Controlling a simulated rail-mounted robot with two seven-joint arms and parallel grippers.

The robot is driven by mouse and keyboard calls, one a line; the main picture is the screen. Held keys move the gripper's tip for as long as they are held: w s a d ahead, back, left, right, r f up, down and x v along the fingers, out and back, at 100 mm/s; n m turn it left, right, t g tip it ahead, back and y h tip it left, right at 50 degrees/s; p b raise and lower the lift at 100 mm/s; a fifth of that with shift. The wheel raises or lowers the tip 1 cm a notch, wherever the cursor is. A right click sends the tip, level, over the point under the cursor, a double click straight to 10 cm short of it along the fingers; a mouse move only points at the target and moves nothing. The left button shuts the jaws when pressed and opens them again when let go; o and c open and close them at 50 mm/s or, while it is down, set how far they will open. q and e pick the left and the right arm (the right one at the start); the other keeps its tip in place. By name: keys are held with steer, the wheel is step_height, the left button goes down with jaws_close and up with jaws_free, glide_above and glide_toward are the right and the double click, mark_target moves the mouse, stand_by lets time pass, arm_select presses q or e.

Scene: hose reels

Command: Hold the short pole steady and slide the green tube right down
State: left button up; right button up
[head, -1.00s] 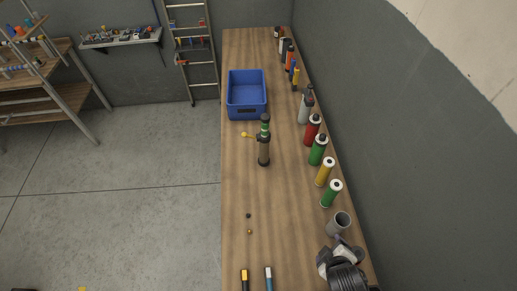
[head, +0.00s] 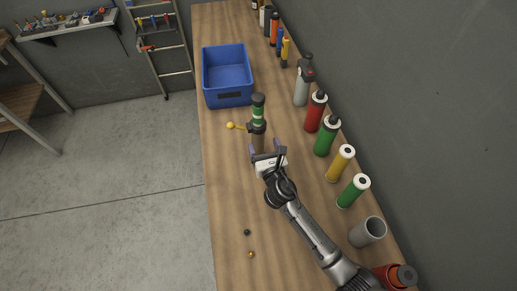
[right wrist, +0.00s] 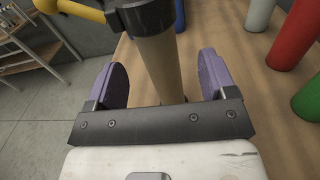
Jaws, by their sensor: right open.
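The short pole (head: 258,143) stands upright on the wooden bench, with a dark collar (right wrist: 145,16) and a yellow-knobbed side lever (head: 232,126). The green tube (head: 258,113) sits around its upper part, above the collar and below a dark top. My right gripper (head: 265,150) is open at the lower part of the pole. In the right wrist view, the tan pole shaft (right wrist: 165,65) stands between the two purple fingers, with gaps on both sides. The green tube is out of that view. My left gripper is not in view.
A blue crate (head: 228,98) stands behind the pole. A row of canisters, including a red one (head: 315,112) and a green one (head: 327,136), lines the wall side. A grey cup (head: 368,232) is nearer. Two small balls lie at the front left. The bench left of my arm is mostly clear.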

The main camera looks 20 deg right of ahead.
mark_target(260, 139)
steer(key=shift+w+a+f+n+b, duration=0.1)
steer(key=shift+w+f+n+b, duration=0.2)
steer(key=shift+w, duration=0.4)
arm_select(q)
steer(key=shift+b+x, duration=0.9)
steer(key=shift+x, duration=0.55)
arm_select(e)
steer(key=shift+w+d, duration=0.2)
steer(key=shift+w, duration=2.05)
